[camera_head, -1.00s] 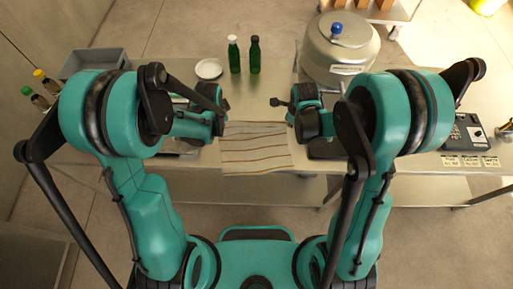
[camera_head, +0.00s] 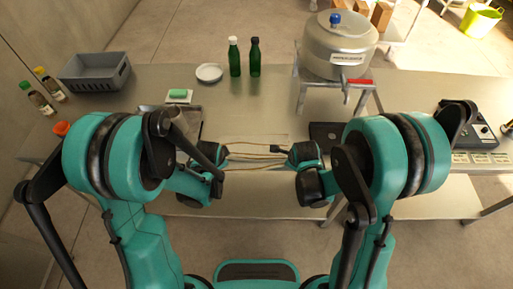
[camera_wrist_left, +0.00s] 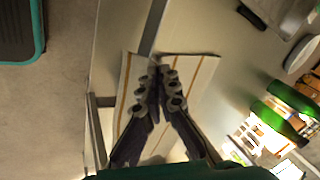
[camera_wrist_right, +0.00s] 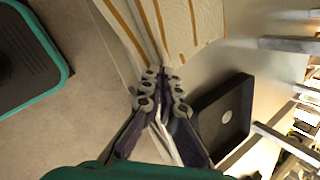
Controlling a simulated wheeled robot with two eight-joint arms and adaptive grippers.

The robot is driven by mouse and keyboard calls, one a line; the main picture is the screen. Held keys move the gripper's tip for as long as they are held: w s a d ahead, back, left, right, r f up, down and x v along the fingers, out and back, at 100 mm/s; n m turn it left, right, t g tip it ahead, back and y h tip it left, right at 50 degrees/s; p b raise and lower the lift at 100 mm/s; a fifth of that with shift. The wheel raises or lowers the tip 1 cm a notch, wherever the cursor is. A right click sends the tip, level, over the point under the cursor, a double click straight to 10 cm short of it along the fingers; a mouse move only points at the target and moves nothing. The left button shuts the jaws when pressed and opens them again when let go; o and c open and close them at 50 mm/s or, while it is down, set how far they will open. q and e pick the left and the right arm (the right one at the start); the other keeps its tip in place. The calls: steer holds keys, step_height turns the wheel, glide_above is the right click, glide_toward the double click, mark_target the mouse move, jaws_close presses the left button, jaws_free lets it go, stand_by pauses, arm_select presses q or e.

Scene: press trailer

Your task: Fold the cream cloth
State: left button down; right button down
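The cream cloth (camera_head: 257,149) with brown stripes stretches between my two grippers at the table's near edge, seen foreshortened in the head view. My left gripper (camera_wrist_left: 158,75) is shut at the cloth, which spreads to both sides of the fingertips in the left wrist view (camera_wrist_left: 195,75). My right gripper (camera_wrist_right: 161,76) is shut on the cloth's other side. In the right wrist view the cloth (camera_wrist_right: 180,28) runs up from the fingertips, and a pale strip shows between the fingers. The arms partly hide the cloth's ends in the head view.
A dark square tray (camera_head: 325,135) lies close to my right gripper. Two green bottles (camera_head: 254,57), a white dish (camera_head: 209,72) and a grey bin (camera_head: 94,71) stand farther back. The table's middle is clear.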

arm_select(q)
steer(key=shift+f, duration=0.2)
arm_select(e)
steer(key=shift+f, duration=0.2)
arm_select(q)
steer(key=c, duration=1.4)
jaws_free()
steer(key=shift+c, duration=0.2)
arm_select(e)
steer(key=c, duration=1.4)
jaws_free()
steer(key=shift+c, duration=0.2)
